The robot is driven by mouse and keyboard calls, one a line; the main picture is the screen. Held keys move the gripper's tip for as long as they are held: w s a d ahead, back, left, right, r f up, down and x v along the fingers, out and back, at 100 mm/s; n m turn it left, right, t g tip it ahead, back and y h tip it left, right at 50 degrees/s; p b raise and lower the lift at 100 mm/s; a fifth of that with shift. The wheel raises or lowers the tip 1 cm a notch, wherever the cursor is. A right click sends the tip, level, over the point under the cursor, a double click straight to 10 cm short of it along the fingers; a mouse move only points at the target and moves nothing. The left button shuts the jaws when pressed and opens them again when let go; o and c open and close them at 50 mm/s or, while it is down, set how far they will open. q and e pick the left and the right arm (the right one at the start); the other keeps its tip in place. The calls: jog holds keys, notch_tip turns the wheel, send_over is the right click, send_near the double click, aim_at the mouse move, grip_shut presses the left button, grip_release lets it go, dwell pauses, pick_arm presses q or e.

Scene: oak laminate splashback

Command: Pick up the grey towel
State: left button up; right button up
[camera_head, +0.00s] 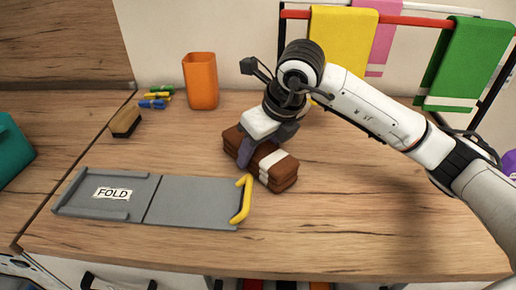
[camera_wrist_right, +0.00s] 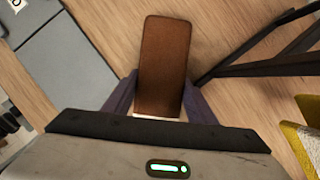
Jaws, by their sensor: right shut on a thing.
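A folded brown towel (camera_head: 287,184) with a white stripe lies on the wooden counter, right of the grey folding board. It also shows in the wrist view (camera_wrist_right: 165,65), between the two fingers. My right gripper (camera_head: 255,148) reaches down over it and is shut on it. In the wrist view the fingers (camera_wrist_right: 160,98) press on both of its long sides. I cannot tell whether it is lifted off the counter. I see no grey towel in these views. My left gripper is not in view.
The grey board (camera_head: 195,201) marked FOLD has a yellow handle (camera_head: 241,200). An orange cup (camera_head: 201,82), a brush (camera_head: 125,122) and small coloured clips (camera_head: 155,97) stand behind. A rack holds yellow (camera_head: 341,45), pink (camera_head: 385,40) and green (camera_head: 465,62) towels. The front right counter is clear.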

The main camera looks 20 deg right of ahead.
jog(key=shift+f, duration=0.15)
jog(key=o, duration=0.9)
